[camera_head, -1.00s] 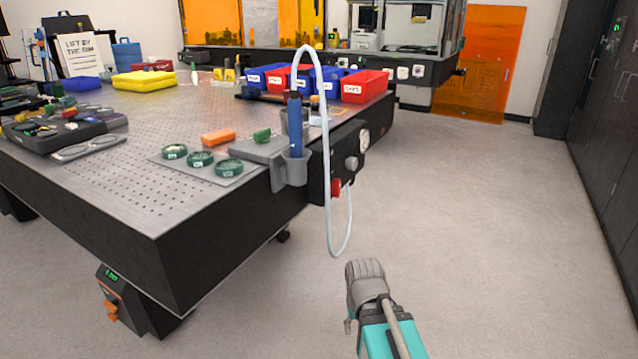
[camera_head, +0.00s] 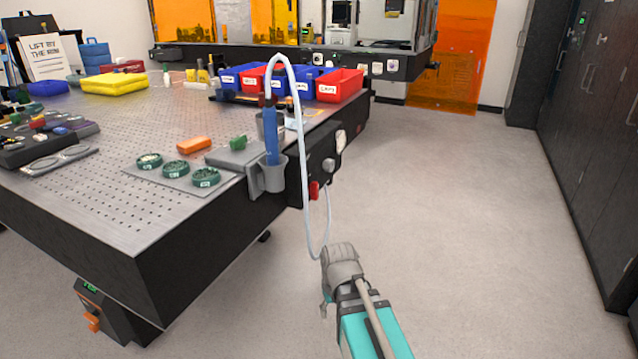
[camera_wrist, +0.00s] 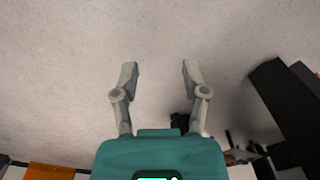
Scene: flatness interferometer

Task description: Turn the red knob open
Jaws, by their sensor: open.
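The red knob (camera_head: 314,190) is on the dark panel (camera_head: 322,165) at the table's right edge, low on its face, in the head view. A grey knob (camera_head: 329,165) and a round gauge (camera_head: 340,140) are above it on the same panel. My gripper shows from behind at the lower middle of the head view, below and right of the red knob and apart from it. In the wrist view my gripper (camera_wrist: 157,75) is open, with its two fingers apart and nothing between them. The red knob cannot be made out in the wrist view.
A pale hose (camera_head: 304,170) loops from the blue tool (camera_head: 271,135) in the grey holder (camera_head: 269,176) and hangs before the panel, near my gripper. The perforated table (camera_head: 120,180) lies left. Open floor (camera_head: 450,220) stretches right to dark cabinets (camera_head: 590,130).

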